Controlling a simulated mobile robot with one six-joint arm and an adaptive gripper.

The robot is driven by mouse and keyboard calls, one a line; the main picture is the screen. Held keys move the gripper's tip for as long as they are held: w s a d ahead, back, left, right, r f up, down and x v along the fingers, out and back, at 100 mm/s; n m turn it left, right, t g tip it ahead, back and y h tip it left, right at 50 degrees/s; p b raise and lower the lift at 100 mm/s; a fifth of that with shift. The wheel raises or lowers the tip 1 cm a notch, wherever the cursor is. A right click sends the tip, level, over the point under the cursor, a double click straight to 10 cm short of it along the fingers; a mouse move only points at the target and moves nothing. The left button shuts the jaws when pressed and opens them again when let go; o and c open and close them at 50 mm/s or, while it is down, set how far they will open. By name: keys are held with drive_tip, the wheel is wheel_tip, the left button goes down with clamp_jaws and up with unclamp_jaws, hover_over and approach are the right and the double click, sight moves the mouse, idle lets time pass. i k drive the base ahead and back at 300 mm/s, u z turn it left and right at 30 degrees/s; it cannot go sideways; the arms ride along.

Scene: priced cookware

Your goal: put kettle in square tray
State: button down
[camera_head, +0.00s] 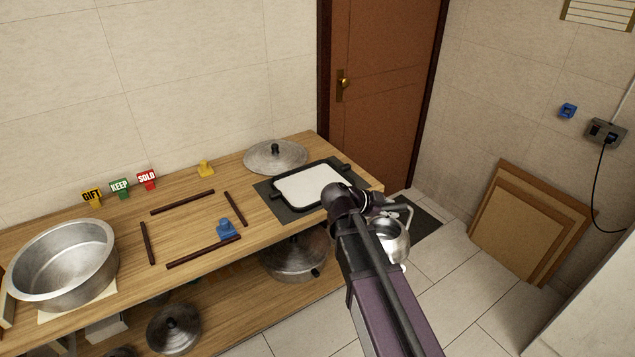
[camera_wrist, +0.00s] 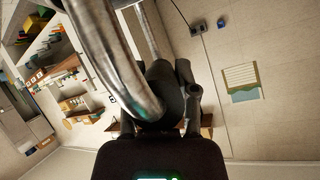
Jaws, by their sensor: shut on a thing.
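The shiny metal kettle (camera_head: 389,243) hangs from my gripper (camera_head: 388,205) beyond the right front edge of the wooden table, with the tiled floor behind it. My gripper is shut on its handle, and my arm hides part of the kettle. In the wrist view, the curved metal handle (camera_wrist: 118,60) fills the upper middle, at my dark gripper (camera_wrist: 160,95). The black tray with side handles and a white inside (camera_head: 275,194) lies on a dark mat at the table's right end, left of the kettle. My arm overlaps its right edge.
A large pot (camera_head: 64,262) stands left. More cookware (camera_head: 173,328) is on the lower shelf.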

sight(316, 189)
drive_tip(key=i, duration=0.9)
drive_tip(key=u, duration=0.05)
